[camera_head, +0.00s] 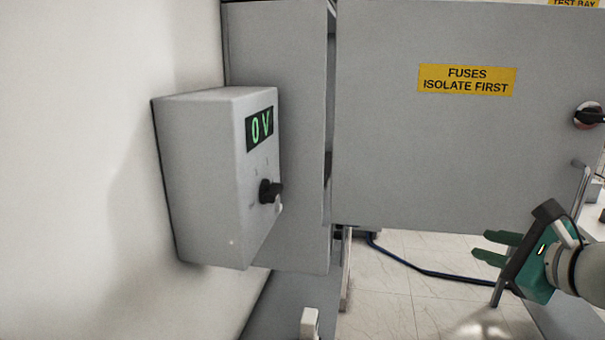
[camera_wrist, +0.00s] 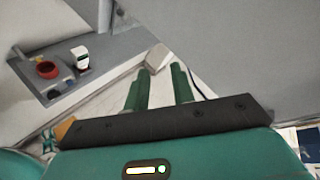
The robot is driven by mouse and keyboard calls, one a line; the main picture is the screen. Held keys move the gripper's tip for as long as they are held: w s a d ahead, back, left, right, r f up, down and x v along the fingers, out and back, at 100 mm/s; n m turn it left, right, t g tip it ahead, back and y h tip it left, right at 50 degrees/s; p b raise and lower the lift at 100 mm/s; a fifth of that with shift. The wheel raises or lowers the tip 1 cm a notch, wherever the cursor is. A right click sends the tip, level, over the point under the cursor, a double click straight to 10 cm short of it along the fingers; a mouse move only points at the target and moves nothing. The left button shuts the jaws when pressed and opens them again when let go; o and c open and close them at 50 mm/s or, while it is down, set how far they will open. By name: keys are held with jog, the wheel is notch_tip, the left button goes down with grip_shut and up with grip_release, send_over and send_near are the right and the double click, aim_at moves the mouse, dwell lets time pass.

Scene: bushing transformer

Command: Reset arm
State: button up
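My gripper (camera_head: 487,247) is at the lower right of the head view, green with a dark bracket. Its two green fingers point left and stand apart with nothing between them. In the wrist view my gripper (camera_wrist: 160,80) also shows two separated, empty fingers. It is in front of and below the grey cabinet door (camera_head: 400,150); I cannot tell exactly how far it is from the door. The arm's pale wrist link runs off the right edge of the head view, and the rest of the arm is out of sight.
A grey box (camera_head: 205,180) with a green "0 V" display (camera_head: 259,129) and black knob (camera_head: 270,191) is on the left. The door carries a yellow fuse label (camera_head: 466,80) and rotary switch (camera_head: 588,115). A dark blue cable (camera_head: 400,262) lies on the floor. A shelf (camera_wrist: 100,62) holds a red round object (camera_wrist: 47,69).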

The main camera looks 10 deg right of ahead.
jog(key=s+a+f+n+g, duration=0.1)
jog(key=a+f+n+g, duration=0.1)
jog(key=a+f+n, duration=0.3)
jog(key=s+a+f+n+g, duration=0.2)
jog(key=a+f+n, duration=0.4)
jog(key=a+n, duration=0.5)
jog(key=s+a+f+n+g+h, duration=0.1)
jog(key=a+f+n+g, duration=0.3)
jog(key=a+n, duration=0.4)
jog(key=f+n, duration=0.1)
jog(key=n, duration=0.2)
jog(key=shift+s+a+f, duration=0.15)
jog(key=shift+a+f, duration=0.05)
jog(key=shift+a, duration=0.2)
